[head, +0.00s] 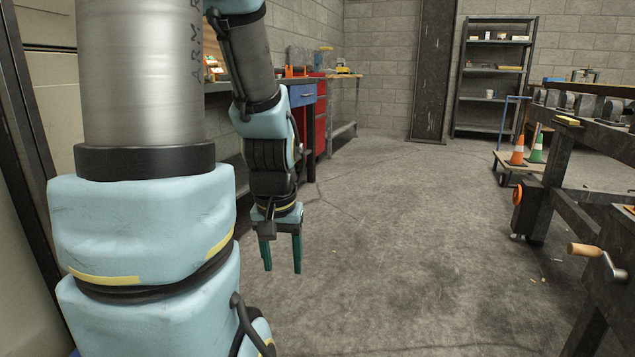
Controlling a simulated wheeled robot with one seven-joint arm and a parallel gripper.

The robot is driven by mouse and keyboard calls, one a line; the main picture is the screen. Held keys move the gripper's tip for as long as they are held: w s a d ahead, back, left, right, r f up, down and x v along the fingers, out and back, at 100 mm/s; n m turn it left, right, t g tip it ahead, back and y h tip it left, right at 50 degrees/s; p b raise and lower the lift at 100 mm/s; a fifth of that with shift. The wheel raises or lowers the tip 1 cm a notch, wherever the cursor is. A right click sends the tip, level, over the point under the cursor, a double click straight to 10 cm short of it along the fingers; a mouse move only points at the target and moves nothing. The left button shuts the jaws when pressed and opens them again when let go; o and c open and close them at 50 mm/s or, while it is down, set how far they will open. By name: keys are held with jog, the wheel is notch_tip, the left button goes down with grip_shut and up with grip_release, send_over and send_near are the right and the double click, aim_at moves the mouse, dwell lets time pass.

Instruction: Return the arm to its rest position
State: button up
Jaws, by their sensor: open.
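My arm fills the left side of the head view, with metal tubes and pale blue joint covers. Its far end hangs down to my gripper (282,270), left of the picture's middle. The two green fingers point down and stand apart, with nothing between them. The gripper hangs over bare concrete floor and touches nothing that I can see.
A workbench (346,78) with a blue drawer (303,95) and red cabinet runs along the left wall behind my arm. A dark shelf rack (492,105) stands at the back. A metal machine frame (544,200) with a crank handle is at right, near two traffic cones (517,150). The middle floor (400,230) is clear.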

notch_tip(320, 180, up, 35)
jog(key=p, duration=3.5)
jog(key=shift+s, duration=0.3)
jog(key=shift+r, duration=0.1)
jog(key=shift+c, duration=0.6)
